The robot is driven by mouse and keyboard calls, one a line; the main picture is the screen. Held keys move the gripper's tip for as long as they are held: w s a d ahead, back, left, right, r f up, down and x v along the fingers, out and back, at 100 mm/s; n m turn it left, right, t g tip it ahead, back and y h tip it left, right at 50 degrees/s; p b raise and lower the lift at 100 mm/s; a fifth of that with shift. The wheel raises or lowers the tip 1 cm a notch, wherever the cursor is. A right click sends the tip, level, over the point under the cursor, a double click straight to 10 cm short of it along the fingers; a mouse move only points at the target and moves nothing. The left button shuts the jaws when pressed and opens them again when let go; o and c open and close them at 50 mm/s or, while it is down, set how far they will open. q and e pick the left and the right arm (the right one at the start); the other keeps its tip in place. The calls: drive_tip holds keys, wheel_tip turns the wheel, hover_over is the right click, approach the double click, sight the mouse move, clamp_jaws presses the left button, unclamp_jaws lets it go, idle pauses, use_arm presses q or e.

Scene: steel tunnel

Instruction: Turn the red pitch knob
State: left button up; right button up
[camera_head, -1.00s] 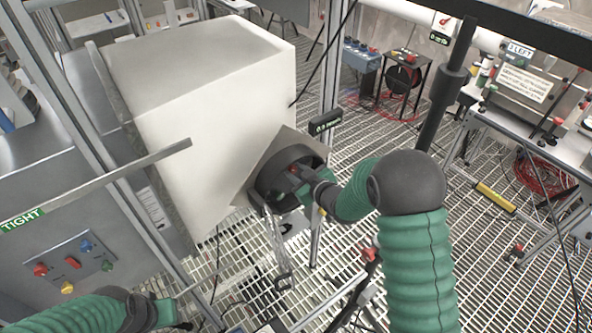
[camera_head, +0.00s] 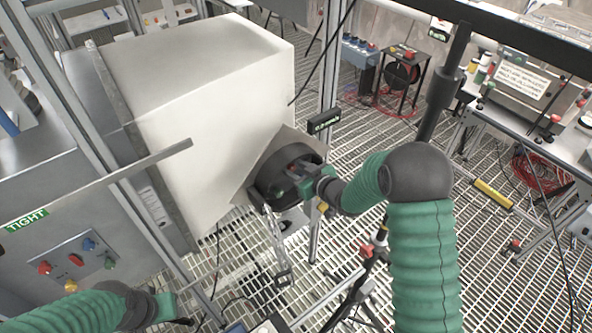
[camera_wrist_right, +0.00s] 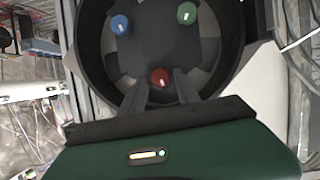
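A dark round housing (camera_head: 262,181) faces me at the end of a pale plate beside the white box. In the right wrist view its recess (camera_wrist_right: 120,88) holds a red knob (camera_wrist_right: 160,78), a blue knob (camera_wrist_right: 121,25) and a green knob (camera_wrist_right: 187,14). My right gripper (camera_wrist_right: 160,88) reaches into the recess, its two fingers apart, one on each side of the red knob. I cannot tell whether they touch it. In the head view the right gripper (camera_head: 303,182) hides much of the recess. My left gripper (camera_head: 180,316) is low at the left; its fingers are unclear.
A panel (camera_head: 70,262) with red, blue, green and yellow knobs is at the lower left, below a "TIGHT" label. The large white box (camera_head: 200,110) stands behind the housing. Metal posts and a grated floor (camera_head: 350,190) surround it. A bench (camera_head: 515,125) is at the right.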

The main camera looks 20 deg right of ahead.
drive_tip(key=shift+o, duration=0.7)
drive_tip(key=shift+s+d, duration=0.1)
drive_tip(key=shift+s, duration=0.1)
drive_tip(key=b+v, duration=0.1)
drive_tip(key=v, duration=1.5)
drive_tip(key=shift+b, duration=0.3)
drive_tip(key=shift+s+r, duration=0.15)
